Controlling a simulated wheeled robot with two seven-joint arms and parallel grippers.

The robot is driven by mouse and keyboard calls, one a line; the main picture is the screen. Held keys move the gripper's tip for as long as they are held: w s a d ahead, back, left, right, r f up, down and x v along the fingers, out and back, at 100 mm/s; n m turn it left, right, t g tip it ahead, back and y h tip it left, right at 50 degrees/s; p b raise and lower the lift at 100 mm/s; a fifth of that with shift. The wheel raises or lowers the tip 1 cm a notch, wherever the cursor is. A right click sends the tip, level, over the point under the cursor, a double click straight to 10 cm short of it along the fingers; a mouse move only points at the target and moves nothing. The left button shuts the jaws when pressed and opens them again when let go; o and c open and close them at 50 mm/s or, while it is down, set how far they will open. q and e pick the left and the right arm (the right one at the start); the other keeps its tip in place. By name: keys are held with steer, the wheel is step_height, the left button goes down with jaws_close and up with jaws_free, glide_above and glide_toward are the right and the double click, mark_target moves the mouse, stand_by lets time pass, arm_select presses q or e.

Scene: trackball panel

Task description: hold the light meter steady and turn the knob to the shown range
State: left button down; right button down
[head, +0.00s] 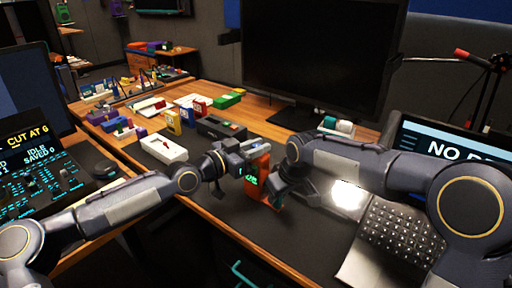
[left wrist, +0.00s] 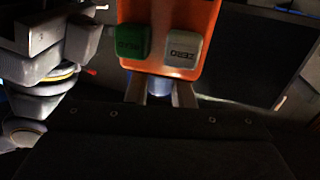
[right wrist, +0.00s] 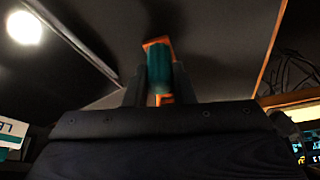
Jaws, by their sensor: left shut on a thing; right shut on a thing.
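The orange light meter (head: 264,164) stands upright above the dark mat, its green display (head: 251,181) lit. In the left wrist view, its orange body (left wrist: 172,62) shows a green button (left wrist: 132,41) and a grey button (left wrist: 182,47). My left gripper (left wrist: 160,92) is shut on the meter, with a bluish-grey part between its fingers. My right gripper (head: 276,190) is at the meter's right side. In the right wrist view it is shut on a teal, rounded piece, apparently the knob (right wrist: 159,70), with orange behind. The knob's setting cannot be read.
A large monitor (head: 318,60) stands behind. A dark case (head: 220,128) and a white box (head: 163,148) lie left of the meter. Dark mat (head: 225,222) in front is clear.

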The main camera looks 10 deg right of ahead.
arm_select(q)
steer(key=shift+f+m+g+h, duration=0.1)
steer(key=shift+m+g+h, duration=0.45)
steer(key=shift+g, duration=0.35)
steer(key=shift+w+a+m+g+h, duration=0.15)
steer(key=shift+m+g+h, duration=0.2)
steer(key=shift+m+g, duration=0.6)
steer(key=shift+m+g+h, duration=0.4)
steer(key=shift+m+g, duration=1.2)
steer(key=shift+g, duration=1.45)
steer(key=c, duration=1.3)
jaws_free()
steer(key=shift+a, duration=0.1)
steer(key=a, duration=1.2)
